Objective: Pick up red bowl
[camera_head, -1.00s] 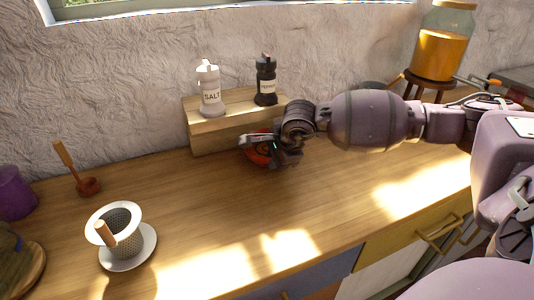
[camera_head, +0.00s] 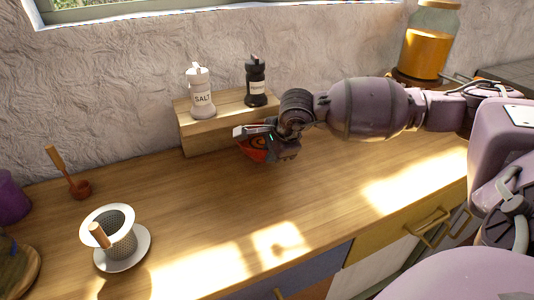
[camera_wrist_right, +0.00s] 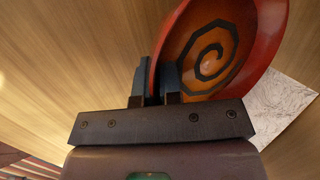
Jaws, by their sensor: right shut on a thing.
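The red bowl (camera_head: 258,154) has an orange inside with a dark spiral. In the head view it is in front of the wooden step, partly hidden behind my right gripper (camera_head: 264,138). In the right wrist view the bowl (camera_wrist_right: 222,50) is large and tilted, its rim between the two fingers of my right gripper (camera_wrist_right: 160,80). The gripper is shut on the rim. The head view does not show clearly whether the bowl touches the counter. My left gripper is in no view.
A wooden step (camera_head: 217,135) holds a salt shaker (camera_head: 201,93) and a pepper shaker (camera_head: 256,82). A white strainer cup (camera_head: 119,237) stands on a saucer at the front left. A jar (camera_head: 429,45) is at the back right. The middle counter is clear.

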